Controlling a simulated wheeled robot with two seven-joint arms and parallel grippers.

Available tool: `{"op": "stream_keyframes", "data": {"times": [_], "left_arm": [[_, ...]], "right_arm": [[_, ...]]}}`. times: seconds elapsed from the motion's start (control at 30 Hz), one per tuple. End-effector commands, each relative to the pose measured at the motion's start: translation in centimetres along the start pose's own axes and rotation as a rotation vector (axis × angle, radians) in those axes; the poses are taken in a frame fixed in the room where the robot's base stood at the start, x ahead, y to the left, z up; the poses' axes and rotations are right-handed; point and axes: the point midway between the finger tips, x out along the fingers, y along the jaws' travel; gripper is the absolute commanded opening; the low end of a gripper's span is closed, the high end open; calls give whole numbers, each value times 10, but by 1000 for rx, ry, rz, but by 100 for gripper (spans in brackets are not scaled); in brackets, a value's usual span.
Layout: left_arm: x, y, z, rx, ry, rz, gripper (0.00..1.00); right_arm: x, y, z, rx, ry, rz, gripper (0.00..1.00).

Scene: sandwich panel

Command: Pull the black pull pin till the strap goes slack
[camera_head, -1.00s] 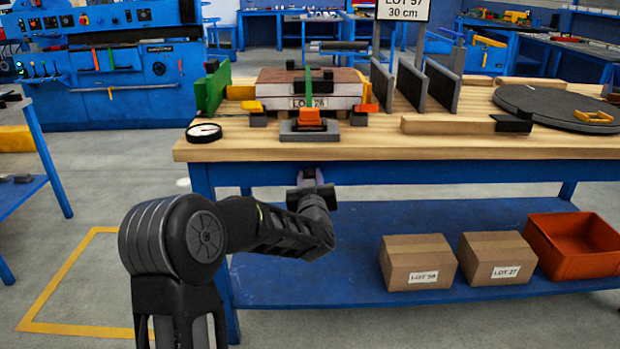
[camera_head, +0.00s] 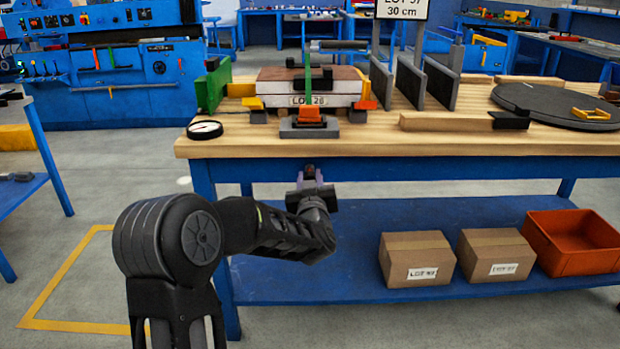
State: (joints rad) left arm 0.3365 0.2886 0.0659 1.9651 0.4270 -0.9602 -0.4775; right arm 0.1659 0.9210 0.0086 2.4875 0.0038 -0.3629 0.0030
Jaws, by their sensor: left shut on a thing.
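I cannot tell whether the strap is tight or slack. My left gripper (camera_head: 310,178) is in front of the bench edge, below the buckle, shut on a small dark thing (camera_head: 309,169), which looks like the black pull pin. The fingers hide most of it. My right gripper is out of view.
A round dial gauge (camera_head: 205,130) lies left of the grey base. Upright dark plates (camera_head: 440,82), a wooden bar (camera_head: 445,121) and a dark round disc (camera_head: 560,105) are to the right. Cartons (camera_head: 416,258) and an orange bin (camera_head: 572,242) stand on the lower shelf.

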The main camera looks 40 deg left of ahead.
Motion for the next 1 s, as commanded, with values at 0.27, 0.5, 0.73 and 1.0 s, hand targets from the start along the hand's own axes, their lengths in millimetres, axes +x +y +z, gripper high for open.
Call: {"op": "stream_keyframes", "data": {"times": [0.27,0.5,0.73,1.0], "left_arm": [[0,0,1,0,-2,-1,39],[0,0,0,0,-1,0,50],[-3,0,0,0,-1,1,50],[-39,1,-1,0,-1,3,50]], "right_arm": [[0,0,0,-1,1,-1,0],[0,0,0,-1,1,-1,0],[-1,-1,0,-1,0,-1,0],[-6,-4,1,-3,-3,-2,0]]}}
